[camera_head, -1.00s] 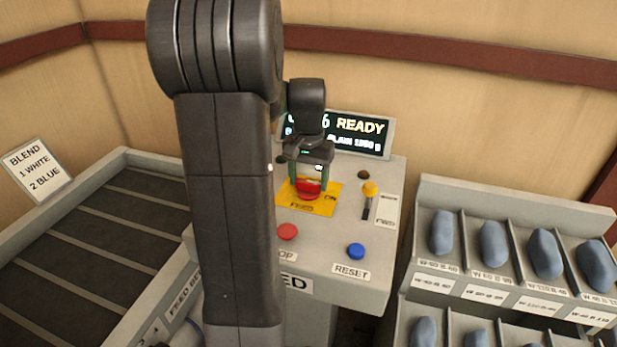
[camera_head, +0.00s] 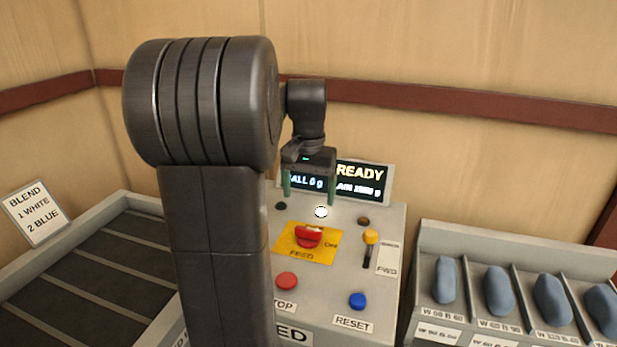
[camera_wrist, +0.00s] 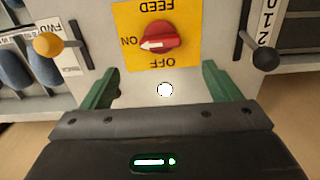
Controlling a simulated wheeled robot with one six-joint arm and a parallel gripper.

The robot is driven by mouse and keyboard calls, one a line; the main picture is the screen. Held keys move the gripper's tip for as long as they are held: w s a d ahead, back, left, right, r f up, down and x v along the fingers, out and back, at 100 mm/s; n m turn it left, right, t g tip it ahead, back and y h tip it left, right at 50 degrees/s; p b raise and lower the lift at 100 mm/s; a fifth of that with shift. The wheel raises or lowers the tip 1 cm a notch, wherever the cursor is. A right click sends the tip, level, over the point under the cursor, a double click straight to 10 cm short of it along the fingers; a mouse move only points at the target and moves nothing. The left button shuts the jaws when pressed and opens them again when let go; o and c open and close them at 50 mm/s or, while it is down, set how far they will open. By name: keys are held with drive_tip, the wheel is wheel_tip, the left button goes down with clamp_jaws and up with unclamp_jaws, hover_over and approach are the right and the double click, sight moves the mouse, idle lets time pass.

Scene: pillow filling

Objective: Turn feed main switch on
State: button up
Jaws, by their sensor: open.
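The feed main switch (camera_head: 308,237) is a red rotary knob on a yellow plate (camera_head: 290,250) marked FEED and ON, on top of the grey control box. In the wrist view, the knob (camera_wrist: 163,38) has a white arrow that points at the word ON, with OFF on another side. My gripper (camera_head: 309,198) is above and behind the knob, apart from it. Its green fingers (camera_wrist: 161,75) are spread wide with nothing between them.
A white lamp (camera_head: 321,211) is lit just behind the plate. A yellow-tipped lever (camera_head: 369,240), a red button (camera_head: 287,280) and a blue RESET button (camera_head: 357,300) surround it. The display (camera_head: 362,180) reads READY. A rack of blue pieces (camera_head: 500,290) stands at the right.

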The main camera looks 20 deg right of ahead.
sight(308, 228)
wheel_tip(308, 228, up, 4)
drive_tip(key=shift+f, duration=0.1)
idle(0.5)
wheel_tip(308, 228, down, 14)
drive_tip(key=shift+r, duration=0.15)
idle(0.4)
drive_tip(key=shift+r, duration=0.1)
